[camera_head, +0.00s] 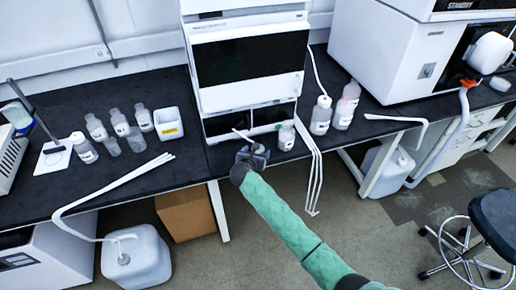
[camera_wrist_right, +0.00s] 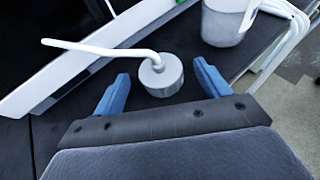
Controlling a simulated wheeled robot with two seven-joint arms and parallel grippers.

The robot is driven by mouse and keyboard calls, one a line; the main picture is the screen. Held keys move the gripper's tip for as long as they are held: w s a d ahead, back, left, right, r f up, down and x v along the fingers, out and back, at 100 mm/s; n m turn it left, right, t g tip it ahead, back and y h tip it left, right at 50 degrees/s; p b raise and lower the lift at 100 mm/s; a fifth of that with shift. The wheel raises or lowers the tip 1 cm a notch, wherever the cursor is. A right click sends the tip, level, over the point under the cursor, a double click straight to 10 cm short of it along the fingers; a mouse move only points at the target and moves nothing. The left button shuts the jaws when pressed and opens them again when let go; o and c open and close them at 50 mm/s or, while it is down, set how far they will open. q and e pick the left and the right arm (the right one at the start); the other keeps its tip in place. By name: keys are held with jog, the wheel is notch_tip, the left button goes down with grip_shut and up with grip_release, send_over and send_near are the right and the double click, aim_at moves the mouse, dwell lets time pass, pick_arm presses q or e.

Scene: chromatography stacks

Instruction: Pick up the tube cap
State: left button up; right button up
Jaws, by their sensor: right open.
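The tube cap (camera_wrist_right: 163,78) is a short pale grey cylinder with a bent white tube rising from its top to the left in the right wrist view. It is on the black bench top, between the blue fingertips of my right gripper (camera_wrist_right: 161,71). The right gripper is open, with a gap visible on both sides of the cap. In the head view the right gripper (camera_head: 254,153) is at the bench's front edge below the white instrument stack, and it hides the cap's body; only part of the white tube (camera_head: 242,135) shows. My left gripper is not in view.
A bottle (camera_head: 286,136) stands close to the right of the gripper, with white tubes (camera_head: 314,170) hanging over the bench edge beside it. The instrument stack (camera_head: 250,65) rises just behind. Several bottles and a white bin (camera_head: 168,124) stand on the left bench.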

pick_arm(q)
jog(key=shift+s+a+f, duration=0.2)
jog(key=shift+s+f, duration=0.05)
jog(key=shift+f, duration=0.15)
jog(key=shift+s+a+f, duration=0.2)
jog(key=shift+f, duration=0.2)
pick_arm(e)
jog(key=shift+x, duration=1.2)
jog(key=c, duration=1.1)
jog(key=shift+o, duration=0.2)
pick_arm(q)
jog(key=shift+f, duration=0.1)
pick_arm(e)
jog(key=shift+s, duration=0.1)
